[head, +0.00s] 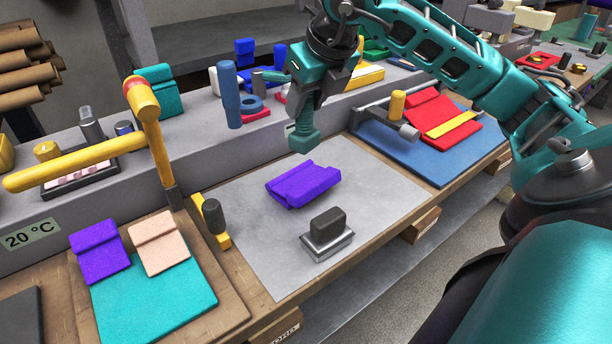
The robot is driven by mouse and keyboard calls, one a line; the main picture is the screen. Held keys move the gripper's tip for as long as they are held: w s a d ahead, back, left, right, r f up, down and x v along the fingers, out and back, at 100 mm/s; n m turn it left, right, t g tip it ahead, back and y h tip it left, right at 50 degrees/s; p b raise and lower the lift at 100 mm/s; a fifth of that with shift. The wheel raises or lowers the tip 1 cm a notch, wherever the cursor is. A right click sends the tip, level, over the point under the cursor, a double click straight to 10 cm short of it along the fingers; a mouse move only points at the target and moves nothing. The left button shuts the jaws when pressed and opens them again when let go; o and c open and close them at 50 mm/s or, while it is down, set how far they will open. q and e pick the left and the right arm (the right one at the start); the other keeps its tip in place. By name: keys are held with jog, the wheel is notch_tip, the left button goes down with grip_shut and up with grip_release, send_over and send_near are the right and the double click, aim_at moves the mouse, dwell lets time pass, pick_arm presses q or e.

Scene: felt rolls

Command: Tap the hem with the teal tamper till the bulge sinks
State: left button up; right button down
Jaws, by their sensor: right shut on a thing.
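My right gripper (306,110) comes in from the upper right and is shut on the teal tamper (304,137), which points downward. The tamper hangs above the far edge of a folded purple felt piece (302,185) and appears apart from it. The felt lies flat on the grey mat, with a raised folded band, the hem, along its upper side. How high the bulge stands is hard to tell from here. The gripper's fingers are partly hidden by the wrist. My left gripper is not in view.
A dark-handled metal block (328,232) stands on the grey mat (385,195) just in front of the felt. A yellow jointed bar (150,115) rises at the left. A blue board (415,160) with red felt lies to the right. The mat's right part is clear.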

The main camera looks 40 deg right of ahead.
aim_at(310, 131)
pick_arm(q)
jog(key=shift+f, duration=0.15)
pick_arm(e)
jog(key=shift+f+b, duration=0.8)
jog(key=shift+f, duration=0.15)
notch_tip(310, 131, down, 5)
jog(key=b, duration=0.4)
jog(key=shift+r, duration=0.1)
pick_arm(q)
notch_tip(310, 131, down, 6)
pick_arm(e)
jog(key=shift+f+b, duration=0.3)
jog(key=shift+b, duration=0.15)
notch_tip(310, 131, up, 7)
jog(key=p, duration=0.6)
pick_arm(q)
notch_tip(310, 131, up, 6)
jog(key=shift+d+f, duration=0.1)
pick_arm(e)
jog(key=shift+f, duration=0.15)
pick_arm(q)
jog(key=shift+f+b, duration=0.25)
jog(key=shift+b, duration=0.05)
pick_arm(e)
jog(key=shift+f, duration=0.2)
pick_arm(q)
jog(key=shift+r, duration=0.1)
pick_arm(e)
jog(key=shift+r, duration=0.1)
